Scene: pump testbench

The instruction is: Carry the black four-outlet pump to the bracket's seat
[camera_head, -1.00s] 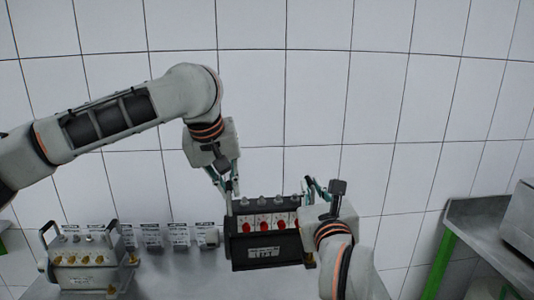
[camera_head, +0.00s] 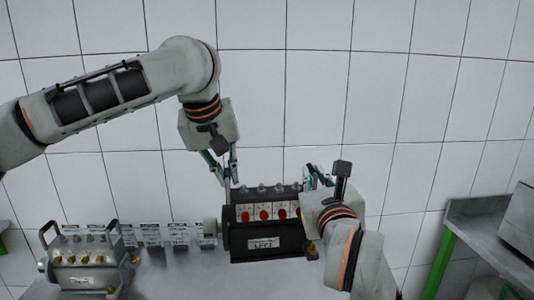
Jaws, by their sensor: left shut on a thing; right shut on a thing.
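The black four-outlet pump (camera_head: 265,243) is in the middle of the head view, upright, with red round marks on white plates and several grey outlets on top. My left gripper (camera_head: 229,182) reaches down to its left end and is shut on it. My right gripper (camera_head: 313,182) is at its right end and is shut on it; my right wrist hides part of that end. The pump appears held level between both grippers. I cannot pick out the bracket's seat with certainty.
A grey pump with brass fittings (camera_head: 86,273) and black handles stands at the left. Several small labelled grey units (camera_head: 151,236) line the wall behind. A grey side table (camera_head: 484,222) with a green leg stands at the right. The white tiled wall closes the back.

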